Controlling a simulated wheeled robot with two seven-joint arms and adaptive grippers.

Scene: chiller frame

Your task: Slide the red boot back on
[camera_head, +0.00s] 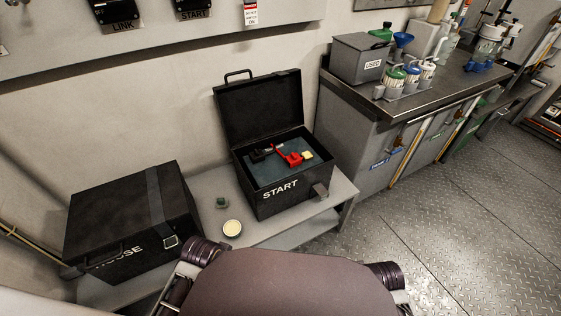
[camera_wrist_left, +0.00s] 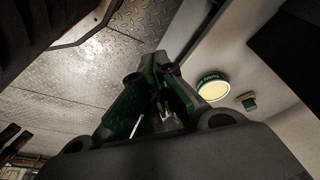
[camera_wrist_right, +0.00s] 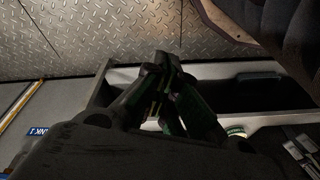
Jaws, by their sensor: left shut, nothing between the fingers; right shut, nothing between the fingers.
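The red boot (camera_head: 293,160) lies inside the open black START box (camera_head: 281,190), on the dark blue-grey top of what the box holds. A thin red piece runs up and left from it, close to a black part (camera_head: 262,154). A small pale yellow block (camera_head: 307,155) sits beside its right end. What lies under the boot is hidden. My left gripper (camera_wrist_left: 160,65) is shut and empty in the left wrist view, beside the bench edge. My right gripper (camera_wrist_right: 165,62) is shut and empty in the right wrist view. Neither gripper shows in the head view.
The START box's lid (camera_head: 258,108) stands open behind it. A closed black box (camera_head: 130,220) stands at left on the grey bench (camera_head: 275,236). A round cream-topped tin (camera_head: 232,228) and small green item (camera_head: 222,202) sit between. A steel-topped cabinet (camera_head: 430,88) stands right; floor is clear.

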